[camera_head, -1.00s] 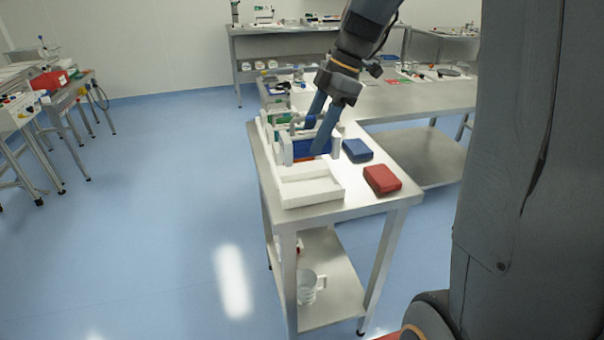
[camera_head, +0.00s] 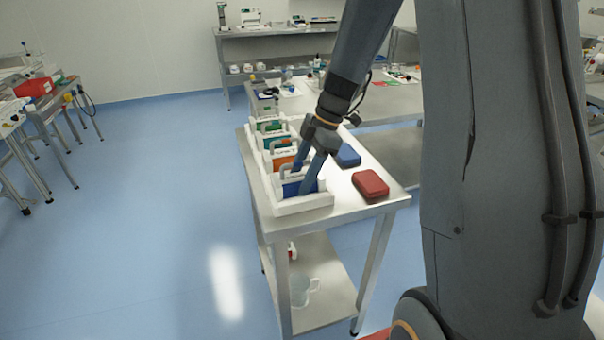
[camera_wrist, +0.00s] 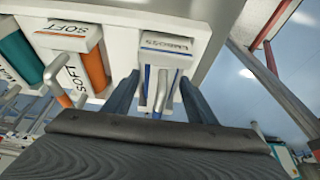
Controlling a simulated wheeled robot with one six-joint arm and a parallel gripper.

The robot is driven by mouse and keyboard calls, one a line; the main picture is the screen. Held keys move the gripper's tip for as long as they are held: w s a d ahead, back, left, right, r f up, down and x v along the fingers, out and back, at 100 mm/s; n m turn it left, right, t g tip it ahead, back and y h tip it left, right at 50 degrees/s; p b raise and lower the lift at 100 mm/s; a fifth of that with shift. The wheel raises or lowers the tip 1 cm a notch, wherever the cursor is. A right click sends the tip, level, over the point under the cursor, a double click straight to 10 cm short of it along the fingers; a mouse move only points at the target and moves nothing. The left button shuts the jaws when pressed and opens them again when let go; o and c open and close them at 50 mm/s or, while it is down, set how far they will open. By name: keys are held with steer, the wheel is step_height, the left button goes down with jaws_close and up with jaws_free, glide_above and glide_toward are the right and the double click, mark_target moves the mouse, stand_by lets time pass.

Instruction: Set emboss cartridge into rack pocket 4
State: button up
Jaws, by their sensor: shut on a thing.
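The emboss cartridge (camera_head: 291,189) has a blue body, white ends and a grey handle. Its EMBOSS label shows in the wrist view (camera_wrist: 166,48). My gripper (camera_head: 305,180) is shut on it, with a blue-grey finger on each side of the handle in the wrist view (camera_wrist: 162,92). The cartridge is at the near end pocket of the white rack (camera_head: 307,204), its lower part behind the rack wall. I cannot tell whether it rests on the pocket floor. An orange cartridge (camera_head: 284,163) marked SOFT stands in the neighbouring pocket, upright.
Green cartridges (camera_head: 272,127) stand farther along the rack. A blue case (camera_head: 347,155) and a red case (camera_head: 370,184) lie right of the rack on the steel table (camera_head: 345,205). A clear jug (camera_head: 302,289) is on the shelf below. The floor at left is free.

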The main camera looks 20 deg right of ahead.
steer(key=o, duration=1.4)
steer(key=b+v, duration=0.3)
steer(key=v, duration=0.9)
steer(key=shift+r, duration=0.1)
